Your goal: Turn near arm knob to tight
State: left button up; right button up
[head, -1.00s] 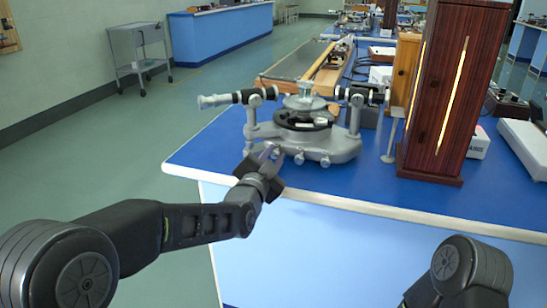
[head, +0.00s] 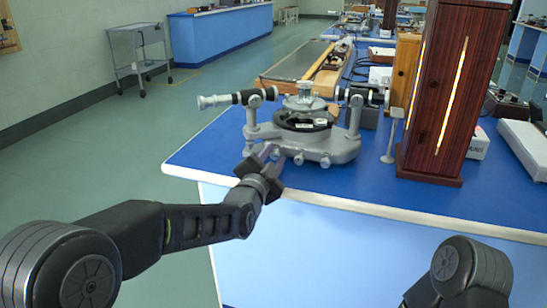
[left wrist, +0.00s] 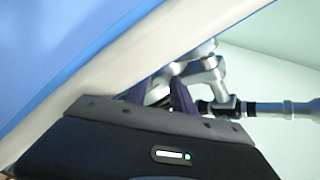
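A grey spectrometer (head: 340,148) stands on the blue bench top near its front left corner. My right gripper is out of view.
The bench (head: 350,192) has a white front edge just under my left gripper. A tall dark wooden cabinet (head: 452,90) and a small grey stand (head: 391,140) are right of the spectrometer. A long wooden-framed apparatus (head: 300,62) lies behind it.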

pick_arm(q)
jog(key=v, duration=0.7)
jog(key=shift+s+p, duration=0.35)
jog(key=shift+a, duration=0.1)
